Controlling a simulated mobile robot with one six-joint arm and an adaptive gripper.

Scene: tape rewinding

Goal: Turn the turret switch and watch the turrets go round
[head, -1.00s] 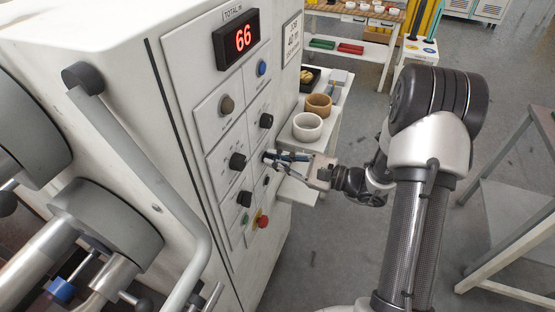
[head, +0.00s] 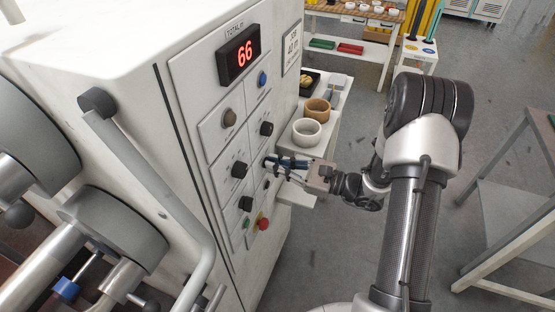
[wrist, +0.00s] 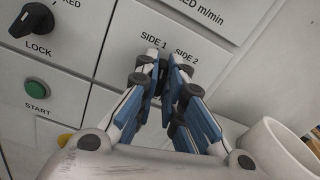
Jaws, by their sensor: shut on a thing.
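The turret switch is taken to be the one labelled SIDE 1 and SIDE 2 in the wrist view. My gripper (head: 269,162) is at this switch on the white machine's panel (head: 222,148). In the wrist view its blue-padded fingers (wrist: 166,64) are closed together just below the label, on the switch knob. The fingers hide nearly all of the knob, so its angle cannot be read. Large grey round parts (head: 118,228) on metal shafts, seemingly the turrets, are at the left of the head view.
A red display (head: 242,55) reads 66. Other black knobs surround the switch, including a LOCK knob (wrist: 35,18) and a green START button (wrist: 36,89). A red button (head: 262,223) is below. A white bowl (head: 306,131) stands on a shelf just beyond my gripper.

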